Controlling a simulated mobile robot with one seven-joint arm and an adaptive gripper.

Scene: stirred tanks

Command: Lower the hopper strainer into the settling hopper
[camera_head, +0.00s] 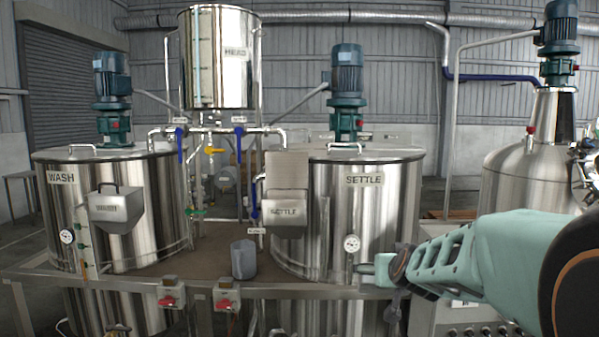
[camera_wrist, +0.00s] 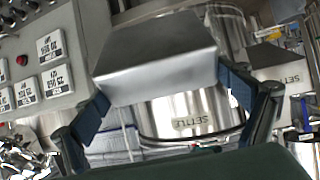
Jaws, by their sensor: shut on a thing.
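The settling hopper (camera_head: 283,218) is a steel box labelled SETTLE on the front of the settle tank (camera_head: 382,205). Its lid (camera_head: 287,170) stands raised. It also shows at the right of the wrist view (camera_wrist: 287,88), with a dark opening on top. My gripper (camera_head: 398,272) is right of the hopper and lower, in front of the settle tank. In the wrist view my gripper (camera_wrist: 165,92) is shut, one finger at each side of the hopper strainer (camera_wrist: 155,68), a plain brushed-steel piece. The strainer is apart from the hopper. Its mesh is not visible.
A grey jug (camera_head: 243,259) stands on the deck left of my gripper. The wash hopper (camera_head: 116,208) is closed on the wash tank (camera_head: 150,235). Valves and pipes run between the tanks. Red switches (camera_head: 224,302) line the front rail. A gauge (camera_head: 351,243) juts from the settle tank.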

